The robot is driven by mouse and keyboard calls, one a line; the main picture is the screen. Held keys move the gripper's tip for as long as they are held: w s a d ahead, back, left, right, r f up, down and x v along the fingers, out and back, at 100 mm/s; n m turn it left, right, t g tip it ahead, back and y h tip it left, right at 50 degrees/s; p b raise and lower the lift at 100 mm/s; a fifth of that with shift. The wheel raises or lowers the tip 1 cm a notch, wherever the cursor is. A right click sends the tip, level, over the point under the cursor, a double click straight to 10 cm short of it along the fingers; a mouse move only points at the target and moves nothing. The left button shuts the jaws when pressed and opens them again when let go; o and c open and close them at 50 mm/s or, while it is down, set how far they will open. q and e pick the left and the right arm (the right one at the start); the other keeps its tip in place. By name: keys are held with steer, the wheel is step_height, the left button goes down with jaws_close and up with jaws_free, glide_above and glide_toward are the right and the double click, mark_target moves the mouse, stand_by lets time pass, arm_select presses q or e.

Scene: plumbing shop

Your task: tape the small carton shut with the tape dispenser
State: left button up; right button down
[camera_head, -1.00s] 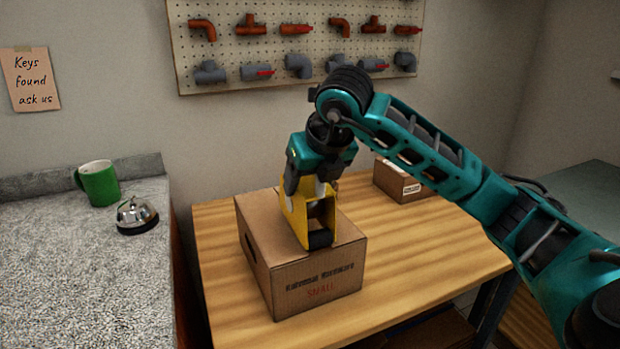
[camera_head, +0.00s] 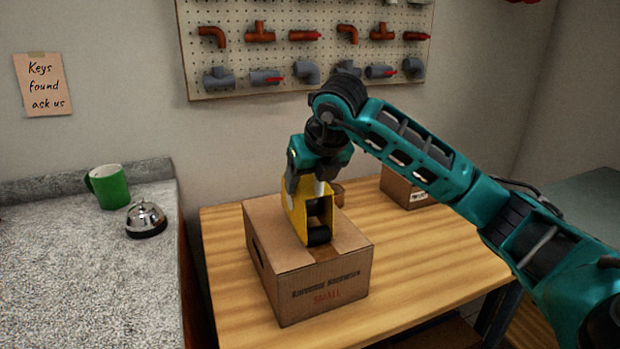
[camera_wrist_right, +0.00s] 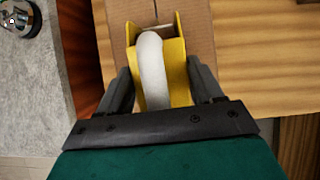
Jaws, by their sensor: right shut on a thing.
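The small carton (camera_head: 322,284) stands on the wooden table with its top flaps down and "SMALL" printed on its front. Its top also shows in the right wrist view (camera_wrist_right: 196,18). The yellow tape dispenser (camera_head: 295,213) rests on or just above the top of the carton, its dark roller end toward the front edge. My right gripper (camera_head: 308,186) is shut on the dispenser from above; in the right wrist view its fingers flank the yellow body (camera_wrist_right: 178,75) and the pale tape roll. My left gripper is out of view.
A second brown carton (camera_head: 400,188) stands at the back of the wooden table (camera_head: 435,262). On the grey counter (camera_head: 80,270) at left are a green mug (camera_head: 108,187) and a service bell (camera_head: 146,220). The table's right side is clear. A pegboard (camera_head: 285,82) with pipe fittings hangs behind.

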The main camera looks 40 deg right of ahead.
steer(key=shift+w+r, duration=0.1)
steer(key=shift+w, duration=0.05)
steer(key=shift+w+d+p, duration=0.2)
steer(key=shift+w+p, duration=0.25)
steer(key=shift+w, duration=0.75)
steer(key=shift+w+d, duration=0.1)
steer(key=shift+w, duration=0.25)
steer(key=shift+w+d+p, duration=0.2)
steer(key=shift+w+p, duration=0.3)
steer(key=shift+w, duration=0.7)
steer(key=shift+w+d, duration=0.15)
steer(key=shift+w, duration=0.35)
steer(key=shift+w, duration=0.1)
